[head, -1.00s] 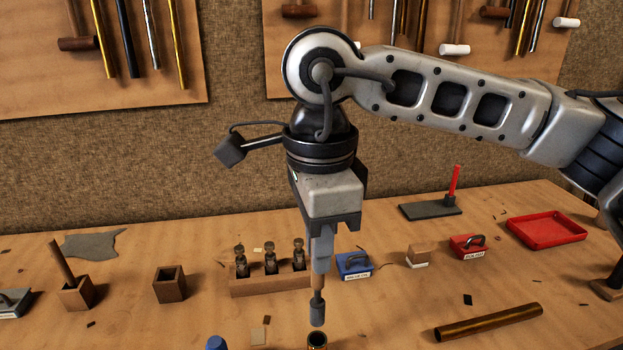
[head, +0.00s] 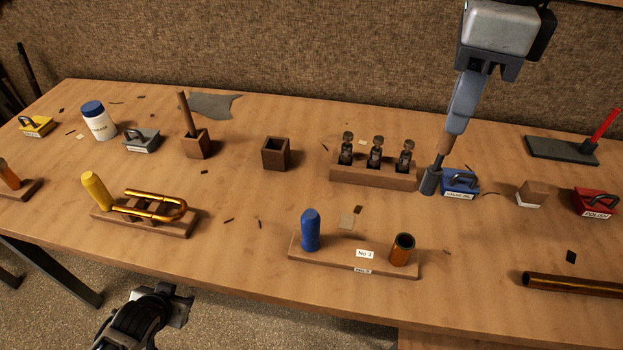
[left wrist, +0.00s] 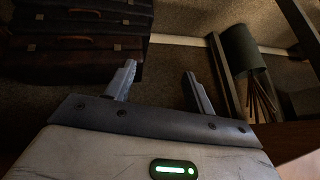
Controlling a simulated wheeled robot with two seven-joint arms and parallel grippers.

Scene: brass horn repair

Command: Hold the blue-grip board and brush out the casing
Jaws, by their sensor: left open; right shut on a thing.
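The blue-grip board (head: 330,259) lies on the bench in the head view, labelled No 3. Its blue grip (head: 310,231) stands upright at the left end. The brass casing (head: 402,250) stands upright at the right end, with its open top showing a dark bore. My right gripper (head: 449,130) is shut on a brush (head: 432,180), holding it slightly tilted, head down, above and behind the casing and apart from it. My left gripper is open and empty in the left wrist view (left wrist: 161,80), away from the board. My left arm shows below the bench's front edge in the head view.
A rack (head: 372,173) with several valves and a blue-based block (head: 459,184) stand behind the board. A yellow-grip board (head: 150,222) with a brass slide lies to the left. A brass tube (head: 575,284) lies to the right. The bench between the two boards is mostly clear.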

